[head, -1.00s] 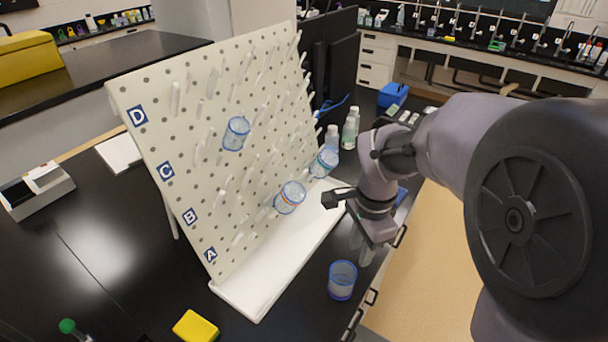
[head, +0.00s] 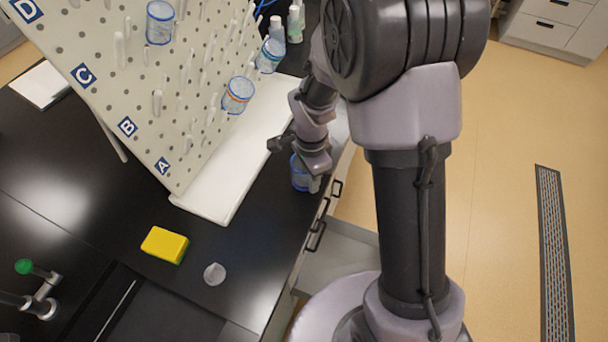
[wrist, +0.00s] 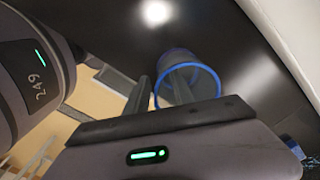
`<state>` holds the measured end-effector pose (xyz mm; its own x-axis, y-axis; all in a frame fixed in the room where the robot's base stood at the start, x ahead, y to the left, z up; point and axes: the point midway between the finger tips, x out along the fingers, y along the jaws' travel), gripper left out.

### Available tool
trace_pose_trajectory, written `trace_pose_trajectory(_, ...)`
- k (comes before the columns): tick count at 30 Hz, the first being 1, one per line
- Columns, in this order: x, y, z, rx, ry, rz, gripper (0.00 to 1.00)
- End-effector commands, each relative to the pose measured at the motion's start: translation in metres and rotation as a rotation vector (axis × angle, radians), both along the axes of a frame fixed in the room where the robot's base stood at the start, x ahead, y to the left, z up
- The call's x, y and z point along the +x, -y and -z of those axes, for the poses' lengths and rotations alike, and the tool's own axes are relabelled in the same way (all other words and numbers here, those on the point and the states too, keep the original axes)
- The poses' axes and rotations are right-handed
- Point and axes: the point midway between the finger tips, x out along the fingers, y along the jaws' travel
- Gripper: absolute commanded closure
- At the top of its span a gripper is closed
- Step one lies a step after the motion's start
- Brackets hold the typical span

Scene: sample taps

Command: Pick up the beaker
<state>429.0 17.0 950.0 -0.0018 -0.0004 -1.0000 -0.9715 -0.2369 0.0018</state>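A clear beaker with a blue rim (head: 299,174) stands on the black counter near its right edge, partly hidden behind my gripper (head: 314,180) in the head view. In the wrist view, the beaker (wrist: 207,84) is just beyond my gripper (wrist: 162,78). The two fingers are apart, so the gripper is open. One finger overlaps the beaker's round blue rim and the other is to its left. I cannot tell whether the first finger is inside the beaker or only in front of it. No grip on the beaker shows.
A white pegboard rack (head: 95,85) with a white base tray (head: 215,190) stands left of my arm, with several beakers on its pegs. A yellow sponge (head: 164,245) and a small clear piece (head: 214,274) lie at the front. Bottles (head: 294,24) stand behind.

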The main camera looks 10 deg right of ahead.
Motion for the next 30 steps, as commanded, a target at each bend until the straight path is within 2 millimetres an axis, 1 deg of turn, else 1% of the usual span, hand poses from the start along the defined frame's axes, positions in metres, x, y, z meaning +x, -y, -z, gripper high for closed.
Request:
trace_pose_trajectory(4,0.0,0.0,-0.001,0.0,0.001,0.0,0.71)
trace_pose_trajectory(5,0.0,0.0,-0.001,0.0,0.001,0.0,0.73)
trace_pose_trajectory(6,0.0,0.0,-0.001,0.0,0.001,0.0,0.81)
trace_pose_trajectory(8,0.0,0.0,-0.001,0.0,0.001,0.001,0.93)
trace_pose_trajectory(9,0.0,0.0,-0.001,0.0,0.001,0.0,1.0)
trace_pose_trajectory(20,0.0,0.0,-0.001,0.0,0.001,0.001,1.0)
trace_pose_trajectory(23,0.0,0.0,-0.004,0.0,0.001,0.001,1.0)
trace_pose_trajectory(26,0.001,0.0,-0.013,0.001,0.003,0.001,1.0)
trace_pose_trajectory(30,0.001,0.0,-0.034,0.0,0.004,0.001,1.0)
